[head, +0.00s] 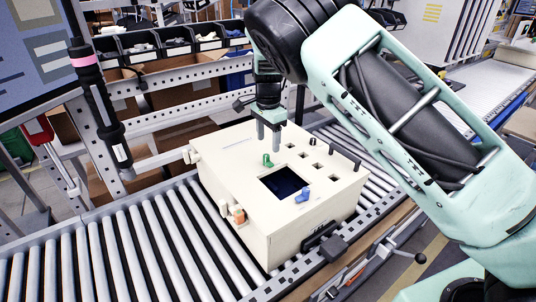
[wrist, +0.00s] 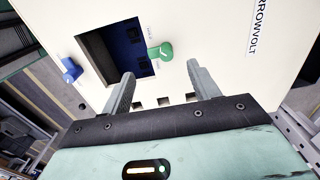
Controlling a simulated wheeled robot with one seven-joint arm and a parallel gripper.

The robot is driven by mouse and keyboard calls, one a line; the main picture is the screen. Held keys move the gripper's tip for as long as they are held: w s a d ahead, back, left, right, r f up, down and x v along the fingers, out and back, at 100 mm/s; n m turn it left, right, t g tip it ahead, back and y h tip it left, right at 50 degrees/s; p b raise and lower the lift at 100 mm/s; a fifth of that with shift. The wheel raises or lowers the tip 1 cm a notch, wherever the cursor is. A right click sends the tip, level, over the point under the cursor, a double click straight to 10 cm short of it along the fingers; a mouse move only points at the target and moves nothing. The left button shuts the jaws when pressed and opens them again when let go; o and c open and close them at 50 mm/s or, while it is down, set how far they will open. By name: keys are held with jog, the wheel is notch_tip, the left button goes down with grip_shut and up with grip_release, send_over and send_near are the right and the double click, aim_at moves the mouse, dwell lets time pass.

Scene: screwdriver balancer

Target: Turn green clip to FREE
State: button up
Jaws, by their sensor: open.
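The green clip (head: 267,160) stands on the top face of a cream box (head: 225,185), beside the edge of a dark square opening (head: 284,183). In the wrist view the green clip (wrist: 160,52) lies beyond my fingertips, roughly between their lines, next to the opening. Small print beside it is too small to read. My gripper (head: 268,138) points down above the box, close over the clip. In the wrist view my gripper (wrist: 160,70) is open, with nothing between its fingers. A blue clip (head: 303,195) sits at the opening's opposite side; it also shows in the wrist view (wrist: 71,70).
The box rests on a roller conveyor (head: 130,245). Several small square holes and dark pegs (head: 335,150) lie on its right side. A dark hanging tool with a pink band (head: 95,100) is at the left. Parts bins (head: 175,42) stand behind.

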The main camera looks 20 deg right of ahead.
aim_at(268, 161)
notch_tip(268, 161, down, 7)
jog(key=shift+f+p, duration=0.2)
jog(key=shift+p, duration=0.6)
jog(key=c, duration=1)
